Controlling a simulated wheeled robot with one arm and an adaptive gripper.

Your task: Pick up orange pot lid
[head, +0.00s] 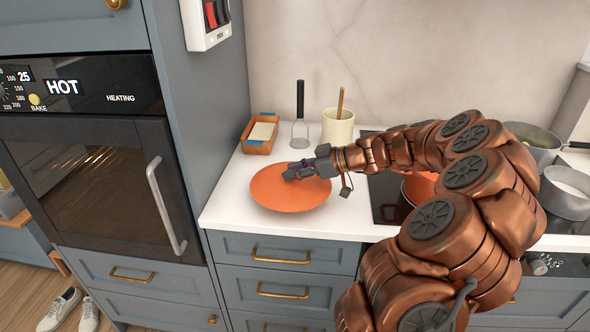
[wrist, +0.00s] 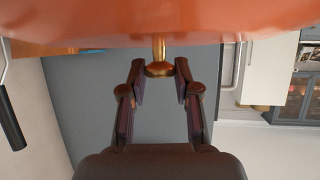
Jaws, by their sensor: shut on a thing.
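The orange pot lid (head: 290,198) is a wide, shallow disc over the white counter's left part in the head view. Whether it rests on the counter or is slightly raised, I cannot tell. In the wrist view its orange surface (wrist: 160,20) fills the top edge, and its brass knob (wrist: 159,68) stands between the fingertips. My gripper (head: 297,172) reaches in from the right over the lid.
An orange pot (head: 420,187) stands on the black hob (head: 385,190), partly hidden by my arm. Behind the lid are a terracotta dish (head: 258,147), a masher (head: 300,130) and a cream crock (head: 338,128). Metal pans (head: 568,200) stand at right. The oven cabinet (head: 190,130) borders the left.

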